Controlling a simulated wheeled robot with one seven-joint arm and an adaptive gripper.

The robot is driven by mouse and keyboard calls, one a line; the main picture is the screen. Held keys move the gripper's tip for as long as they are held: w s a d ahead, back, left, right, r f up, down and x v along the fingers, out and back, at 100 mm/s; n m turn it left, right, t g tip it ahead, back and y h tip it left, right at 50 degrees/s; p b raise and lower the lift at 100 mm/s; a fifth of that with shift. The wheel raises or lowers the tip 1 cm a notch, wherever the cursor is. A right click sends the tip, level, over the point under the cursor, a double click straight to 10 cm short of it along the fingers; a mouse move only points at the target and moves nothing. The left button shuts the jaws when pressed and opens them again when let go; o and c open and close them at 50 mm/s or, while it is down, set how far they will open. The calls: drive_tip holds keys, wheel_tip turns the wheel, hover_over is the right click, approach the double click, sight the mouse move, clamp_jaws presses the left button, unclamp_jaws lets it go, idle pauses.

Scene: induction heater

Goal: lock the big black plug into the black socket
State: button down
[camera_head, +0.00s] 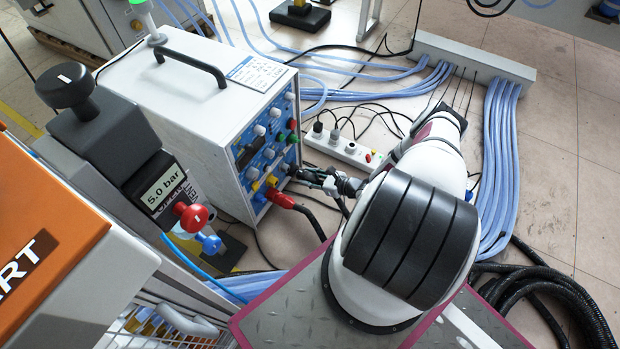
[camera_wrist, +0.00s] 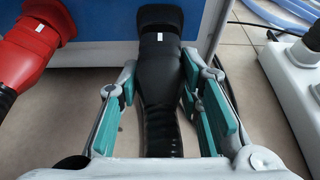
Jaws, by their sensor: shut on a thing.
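The big black plug (camera_wrist: 158,75) is in the middle of the wrist view, with its cable running down towards me. My gripper (camera_wrist: 160,78) has its teal-padded fingers on both sides of the plug and is shut on it. The plug's front end is at the blue front panel of the white heater unit. The black socket cannot be told apart from the plug's dark front, and I cannot tell whether the plug is seated or locked. In the head view my gripper (camera_head: 333,182) is at the lower right of the panel, mostly hiding the plug.
A red plug (camera_wrist: 28,45) with its cable is at the panel left of my gripper; it also shows in the head view (camera_head: 283,199). A white power strip (camera_head: 343,152) lies on the floor to the right. Blue hoses (camera_head: 497,160) run further right.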

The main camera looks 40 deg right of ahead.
drive_tip(key=shift+w+a, duration=0.2)
drive_tip(key=shift+w, duration=0.4)
idle(0.3)
drive_tip(key=shift+m+y, duration=0.4)
drive_tip(key=shift+m, duration=0.2)
drive_tip(key=shift+w, duration=0.1)
drive_tip(key=shift+m+g+y, duration=0.3)
drive_tip(key=shift+m+y, duration=0.1)
drive_tip(key=shift+m, duration=0.1)
drive_tip(key=shift+m+y, duration=0.4)
drive_tip(key=shift+m, duration=0.2)
